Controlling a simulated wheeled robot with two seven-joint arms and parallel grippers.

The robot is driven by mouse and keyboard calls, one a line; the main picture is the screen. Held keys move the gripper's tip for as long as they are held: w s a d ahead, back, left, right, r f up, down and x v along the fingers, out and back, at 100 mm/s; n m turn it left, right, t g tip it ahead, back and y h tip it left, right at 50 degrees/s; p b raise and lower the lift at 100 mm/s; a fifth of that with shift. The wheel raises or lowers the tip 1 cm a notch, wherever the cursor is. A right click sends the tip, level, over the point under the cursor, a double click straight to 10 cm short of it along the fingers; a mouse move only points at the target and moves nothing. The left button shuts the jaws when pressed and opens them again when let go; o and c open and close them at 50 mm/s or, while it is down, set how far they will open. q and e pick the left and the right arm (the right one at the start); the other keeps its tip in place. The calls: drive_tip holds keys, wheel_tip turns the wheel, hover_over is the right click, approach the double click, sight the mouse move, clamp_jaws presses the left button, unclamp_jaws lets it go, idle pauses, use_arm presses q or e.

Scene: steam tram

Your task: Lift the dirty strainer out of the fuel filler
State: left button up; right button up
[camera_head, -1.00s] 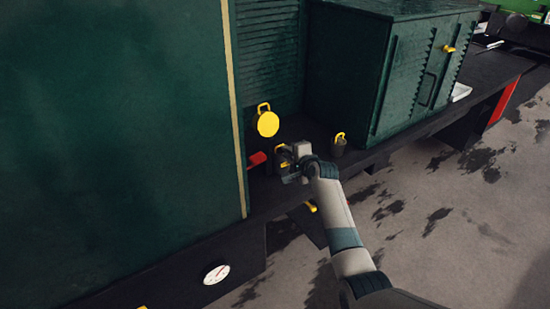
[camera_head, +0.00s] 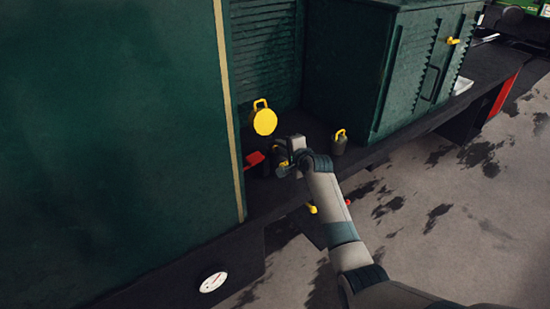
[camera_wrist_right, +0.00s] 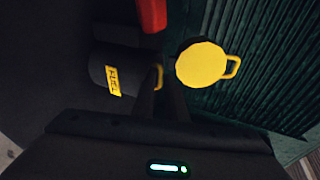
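The fuel filler is a dark round neck with a yellow label (camera_wrist_right: 115,81) in the right wrist view. A small yellow loop (camera_wrist_right: 159,76), apparently the dirty strainer's handle, shows at its right edge; the strainer's body is hidden. My right gripper (camera_head: 284,167) is low over the dark deck in the head view, hiding most of the filler. In the wrist view its dark fingers (camera_wrist_right: 165,88) reach to the loop, close together. I cannot tell whether they grip it. My left gripper is out of view.
A round yellow cap (camera_head: 264,122) with a loop is beside the filler, near the louvred green wall. A red part (camera_head: 254,159) is left of my gripper. A dark canister with a yellow handle (camera_head: 339,144) stands to the right, before a green cabinet (camera_head: 345,70).

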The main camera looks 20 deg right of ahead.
drive_tip(key=shift+f, duration=0.1)
drive_tip(key=shift+a, duration=0.15)
drive_tip(key=shift+s, duration=0.1)
clamp_jaws()
drive_tip(key=shift+r, duration=0.5)
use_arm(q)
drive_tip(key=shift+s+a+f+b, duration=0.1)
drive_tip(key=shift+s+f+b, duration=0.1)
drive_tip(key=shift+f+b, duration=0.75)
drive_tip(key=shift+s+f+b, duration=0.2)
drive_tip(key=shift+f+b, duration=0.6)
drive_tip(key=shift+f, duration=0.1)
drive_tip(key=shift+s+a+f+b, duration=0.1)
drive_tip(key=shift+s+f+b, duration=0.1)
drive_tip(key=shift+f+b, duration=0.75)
use_arm(e)
wheel_tip(320, 180, up, 18)
drive_tip(key=shift+f, duration=0.25)
drive_tip(key=shift+f, duration=0.1)
